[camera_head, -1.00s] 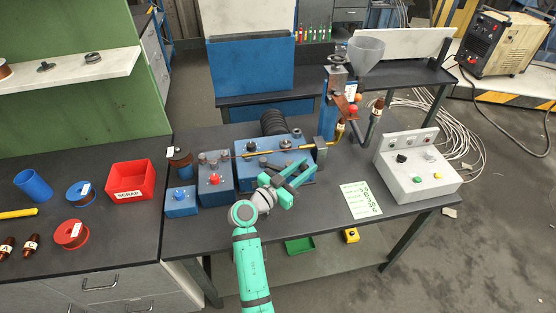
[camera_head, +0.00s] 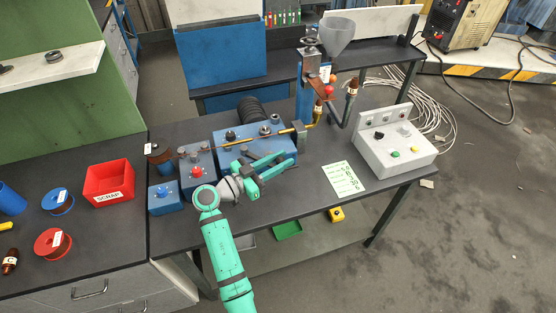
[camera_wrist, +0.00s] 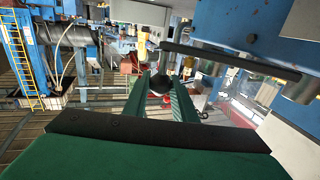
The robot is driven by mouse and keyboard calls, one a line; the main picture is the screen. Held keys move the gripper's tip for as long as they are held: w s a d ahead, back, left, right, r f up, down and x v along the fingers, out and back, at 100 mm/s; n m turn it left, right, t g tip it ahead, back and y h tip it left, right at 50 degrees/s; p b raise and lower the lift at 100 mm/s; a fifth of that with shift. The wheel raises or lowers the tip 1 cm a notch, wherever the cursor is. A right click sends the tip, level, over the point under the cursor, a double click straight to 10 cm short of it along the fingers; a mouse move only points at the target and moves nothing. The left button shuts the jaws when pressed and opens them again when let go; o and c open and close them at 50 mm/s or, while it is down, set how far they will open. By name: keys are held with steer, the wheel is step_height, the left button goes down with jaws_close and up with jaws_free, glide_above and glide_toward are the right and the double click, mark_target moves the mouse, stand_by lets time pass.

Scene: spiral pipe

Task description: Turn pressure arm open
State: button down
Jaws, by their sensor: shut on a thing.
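The blue machine block (camera_head: 231,157) stands on the dark bench, with dark knobs and bolts on top. My green gripper (camera_head: 278,162) is low at the block's front right side. In the wrist view my two green fingers (camera_wrist: 160,86) are closed around a round black knob (camera_wrist: 159,83), which I take for the pressure arm's handle. A dark flat bar (camera_wrist: 230,62) runs to the right beyond the fingers, beside blue metal. Whether the knob joins this bar is hidden. In the head view the fingers cover the held part.
A brass rod (camera_head: 283,131) crosses above the block toward a blue post with a funnel (camera_head: 338,32). A grey control box (camera_head: 396,150) and a green-white sheet (camera_head: 344,178) lie to the right. A red scrap bin (camera_head: 109,181) is left.

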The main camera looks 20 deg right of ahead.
steer(key=shift+s, duration=0.1)
steer(key=c, duration=1.5)
jaws_free()
steer(key=shift+a, duration=0.15)
steer(key=v, duration=1)
steer(key=shift+s+a, duration=0.1)
steer(key=shift+a, duration=0.2)
steer(key=shift+d, duration=0.15)
